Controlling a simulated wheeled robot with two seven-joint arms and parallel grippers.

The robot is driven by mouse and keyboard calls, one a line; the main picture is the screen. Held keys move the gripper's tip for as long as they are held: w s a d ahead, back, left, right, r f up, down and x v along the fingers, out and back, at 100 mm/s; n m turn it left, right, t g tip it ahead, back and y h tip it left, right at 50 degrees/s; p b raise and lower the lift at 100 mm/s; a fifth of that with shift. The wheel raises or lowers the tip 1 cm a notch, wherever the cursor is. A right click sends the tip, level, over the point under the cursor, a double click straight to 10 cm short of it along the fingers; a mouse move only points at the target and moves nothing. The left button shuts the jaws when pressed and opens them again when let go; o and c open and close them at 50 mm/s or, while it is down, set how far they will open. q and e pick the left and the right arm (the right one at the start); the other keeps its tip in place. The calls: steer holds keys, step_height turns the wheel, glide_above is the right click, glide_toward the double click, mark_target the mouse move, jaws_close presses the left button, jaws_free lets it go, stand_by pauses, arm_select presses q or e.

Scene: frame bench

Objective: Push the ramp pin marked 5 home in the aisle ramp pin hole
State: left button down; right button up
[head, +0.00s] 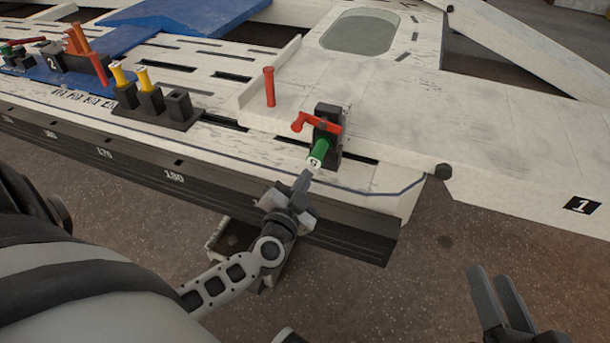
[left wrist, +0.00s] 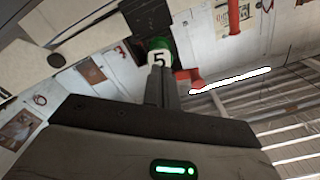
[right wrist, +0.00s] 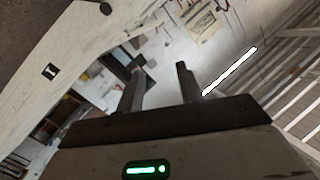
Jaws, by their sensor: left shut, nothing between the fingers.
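The green ramp pin marked 5 (head: 317,154) sits in the black pin block (head: 328,128) on the white ramp bench, with its white numbered end facing me. It also shows in the left wrist view (left wrist: 159,57). A red lever piece (head: 312,123) lies across the block. My left gripper (head: 305,178) is shut and empty, its tips at the pin's numbered end; whether they touch is hard to tell. How deep the pin sits in the hole is partly hidden by the block. My right gripper (head: 500,295) is open and empty, off the bench at the lower right.
A red upright pin (head: 269,86) stands left of the block. Black holders with yellow pins (head: 145,80) stand further left, beside a blue mat (head: 60,80). The white ramp plate (head: 500,130) extends right, marked 1.

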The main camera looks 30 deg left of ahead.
arm_select(q)
steer(key=p+v, duration=0.2)
steer(key=v, duration=0.5)
steer(key=shift+s, duration=0.2)
arm_select(e)
steer(key=f, duration=0.1)
steer(key=d+f+n+h, duration=0.1)
steer(key=f, duration=0.1)
steer(key=shift+s+g+h, duration=0.15)
steer(key=shift+g+h, duration=0.15)
steer(key=shift+g, duration=0.1)
arm_select(q)
steer(key=shift+r, duration=0.1)
